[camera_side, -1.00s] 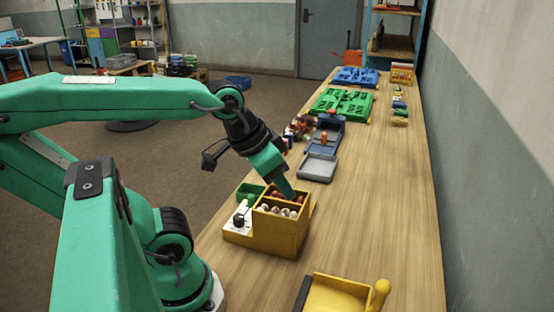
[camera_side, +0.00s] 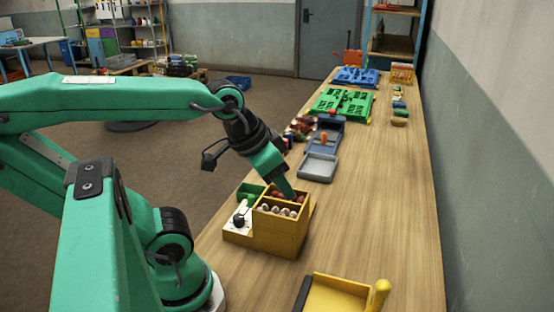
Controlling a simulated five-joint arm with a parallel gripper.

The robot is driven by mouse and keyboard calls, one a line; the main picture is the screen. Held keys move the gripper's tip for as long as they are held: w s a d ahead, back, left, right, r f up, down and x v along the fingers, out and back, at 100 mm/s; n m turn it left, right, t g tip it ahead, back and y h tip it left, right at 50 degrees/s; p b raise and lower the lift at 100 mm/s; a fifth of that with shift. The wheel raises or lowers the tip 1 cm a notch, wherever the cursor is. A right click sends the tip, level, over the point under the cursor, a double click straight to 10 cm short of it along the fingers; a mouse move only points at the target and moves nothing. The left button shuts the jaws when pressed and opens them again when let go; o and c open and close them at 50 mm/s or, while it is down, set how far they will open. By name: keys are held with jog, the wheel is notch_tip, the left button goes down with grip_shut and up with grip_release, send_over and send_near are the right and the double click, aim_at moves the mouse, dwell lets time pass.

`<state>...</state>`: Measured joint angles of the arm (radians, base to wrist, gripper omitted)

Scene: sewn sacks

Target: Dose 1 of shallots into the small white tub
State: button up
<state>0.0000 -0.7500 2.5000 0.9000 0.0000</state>
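A yellow box (camera_side: 280,237) with compartments stands on the bench in front of my arm. Its rear compartment holds reddish round pieces (camera_side: 301,199), which look like the shallots. Its front compartment holds several whitish pieces (camera_side: 277,209). My gripper (camera_side: 289,193) points down, its tip at the rear compartment among the reddish pieces. The fingertips are too small and partly hidden, so I cannot tell whether they are open or hold anything. A small white part with a black knob (camera_side: 239,218) is at the box's left; I cannot make out a white tub for certain.
A green container (camera_side: 250,190) is behind the white part. A grey tray (camera_side: 318,167) and a blue tray (camera_side: 328,133) lie farther back, with green crates (camera_side: 343,102) beyond. A yellow scoop-like tray (camera_side: 337,296) is at the front.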

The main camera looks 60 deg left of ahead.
jog(key=shift+o, duration=0.2)
jog(key=shift+o, duration=1.3)
jog(key=n+g, duration=0.5)
jog(key=n, duration=1.4)
send_over(238, 216)
jog(key=f, duration=0.6)
jog(key=w+f, duration=0.1)
jog(key=f, duration=0.3)
jog(key=shift+d+f, duration=0.1)
jog(key=shift+d, duration=0.3)
jog(key=shift+s+a+f+n+g, duration=0.3)
jog(key=shift+s+a+f+n, duration=0.15)
jog(key=shift+n, duration=0.25)
jog(key=shift+f, duration=3.85)
